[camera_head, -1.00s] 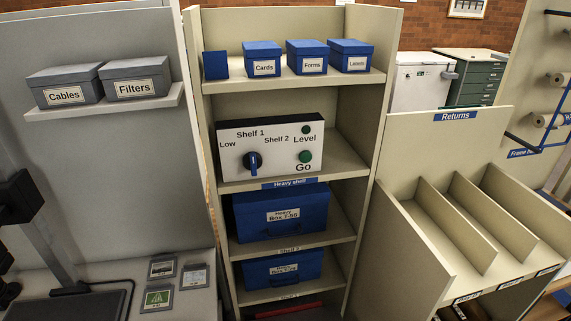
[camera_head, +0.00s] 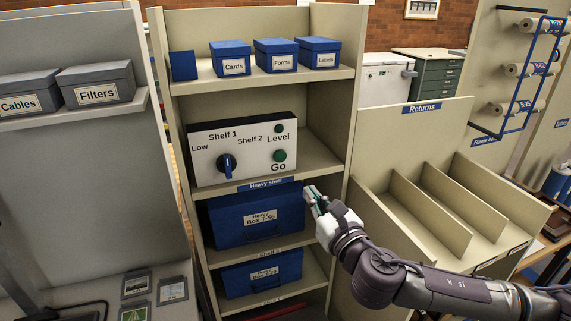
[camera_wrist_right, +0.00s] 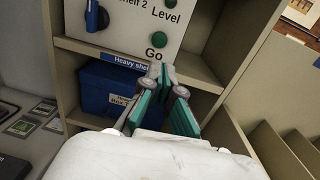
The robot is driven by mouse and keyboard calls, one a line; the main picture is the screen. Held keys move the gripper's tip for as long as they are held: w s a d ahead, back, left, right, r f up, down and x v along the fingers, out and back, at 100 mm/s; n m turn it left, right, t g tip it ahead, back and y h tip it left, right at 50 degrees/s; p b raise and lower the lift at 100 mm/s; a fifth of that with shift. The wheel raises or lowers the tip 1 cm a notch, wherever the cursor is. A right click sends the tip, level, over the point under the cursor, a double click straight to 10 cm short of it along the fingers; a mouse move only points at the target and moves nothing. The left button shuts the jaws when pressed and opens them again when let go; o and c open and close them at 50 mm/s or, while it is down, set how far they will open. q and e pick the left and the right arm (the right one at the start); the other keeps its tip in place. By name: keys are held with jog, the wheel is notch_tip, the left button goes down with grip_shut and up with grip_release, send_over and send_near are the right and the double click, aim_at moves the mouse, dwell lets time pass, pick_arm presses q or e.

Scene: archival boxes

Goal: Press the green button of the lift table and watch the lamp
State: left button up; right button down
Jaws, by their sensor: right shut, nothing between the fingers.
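The white control panel (camera_head: 212,152) stands on a shelf of the beige rack. The green Go button (camera_head: 280,155) is at its lower right, and the round green Level lamp (camera_head: 279,129) is above it, looking dark. A blue selector knob (camera_head: 227,163) points roughly upright at the left. My right gripper (camera_head: 313,198) is below and right of the button, apart from it. In the right wrist view, its fingertips (camera_wrist_right: 161,72) are closed together and empty, just below the Go button (camera_wrist_right: 158,40); the Level lamp (camera_wrist_right: 172,12) shows above. My left gripper is out of view.
A blue heavy box (camera_head: 257,215) sits on the shelf under the panel, with another blue box (camera_head: 262,273) below. The rack's right side wall (camera_head: 345,110) stands close to my right arm. The Returns dividers (camera_head: 430,215) are at the right.

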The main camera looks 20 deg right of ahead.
jog(key=p, duration=0.4)
send_near(281, 157)
jog(key=w, duration=0.6)
jog(key=shift+w+a+r, duration=0.1)
jog(key=shift+w+a, duration=0.1)
jog(key=shift+a, duration=0.15)
jog(key=shift+w, duration=0.45)
